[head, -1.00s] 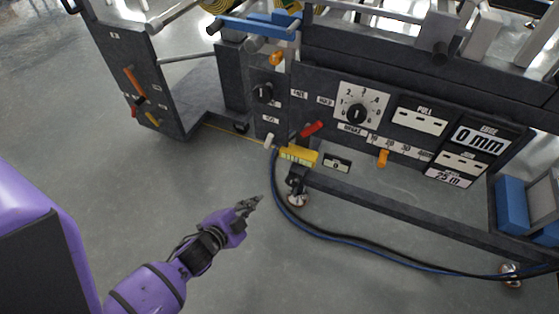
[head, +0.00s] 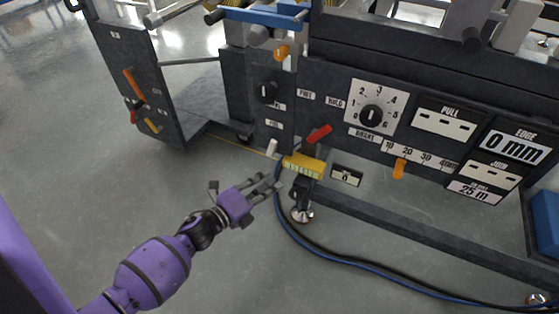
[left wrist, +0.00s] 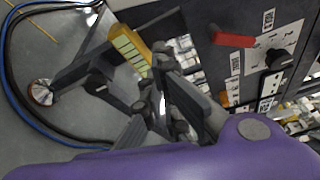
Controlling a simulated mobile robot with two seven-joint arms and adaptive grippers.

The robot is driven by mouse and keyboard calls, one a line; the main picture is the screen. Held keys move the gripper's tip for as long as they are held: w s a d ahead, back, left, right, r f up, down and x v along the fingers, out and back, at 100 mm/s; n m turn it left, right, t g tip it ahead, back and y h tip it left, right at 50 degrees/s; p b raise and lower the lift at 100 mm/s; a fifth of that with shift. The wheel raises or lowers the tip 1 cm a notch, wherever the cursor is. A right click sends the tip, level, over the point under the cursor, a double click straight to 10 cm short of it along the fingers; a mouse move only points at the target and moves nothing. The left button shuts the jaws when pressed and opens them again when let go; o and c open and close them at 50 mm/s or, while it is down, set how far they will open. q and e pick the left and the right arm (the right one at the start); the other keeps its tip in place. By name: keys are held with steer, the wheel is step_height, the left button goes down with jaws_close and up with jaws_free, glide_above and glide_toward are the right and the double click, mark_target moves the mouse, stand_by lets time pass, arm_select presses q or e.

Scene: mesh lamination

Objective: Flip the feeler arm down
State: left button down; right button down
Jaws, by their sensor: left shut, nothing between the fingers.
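My left gripper (head: 272,184) is shut and empty, in front of the machine's lower left, just left of and below a yellow block with pale segments (head: 304,165). No part is labelled as the feeler arm, so I cannot tell which it is. A red lever (head: 319,133) slants up to the right above the yellow block. A small white lever (head: 272,147) stands left of it. In the left wrist view, the gripper's dark fingers (left wrist: 165,95) are near the yellow block (left wrist: 131,50), and the red lever (left wrist: 233,39) is at upper right. Contact is not clear. My right gripper is out of view.
The dark panel carries a numbered dial (head: 371,116), an orange slider (head: 399,168) and a small counter (head: 346,175). A black and blue cable (head: 345,263) curves over the floor. The grey floor (head: 110,215) at left is free.

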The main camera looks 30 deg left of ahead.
mark_target(270, 150)
arm_select(q)
steer(key=w+a+b, duration=0.1)
steer(key=w+b, duration=0.1)
steer(key=w, duration=0.7)
steer(key=shift+w+b, duration=0.2)
steer(key=shift+b, duration=0.1)
steer(key=shift+a+r+n, duration=0.2)
steer(key=shift+r+n, duration=0.1)
steer(key=shift+n, duration=0.2)
steer(key=shift+a+r+n+t+b, duration=0.15)
steer(key=shift+a+r+n+t, duration=0.25)
steer(key=shift+n, duration=0.65)
steer(key=shift+a+r+n+t+b, duration=0.15)
steer(key=shift+a+r+n+t, duration=0.35)
steer(key=shift+n, duration=0.6)
steer(key=shift+a+r+n+t+b, duration=0.25)
steer(key=shift+a+n, duration=0.25)
steer(key=shift+n, duration=0.55)
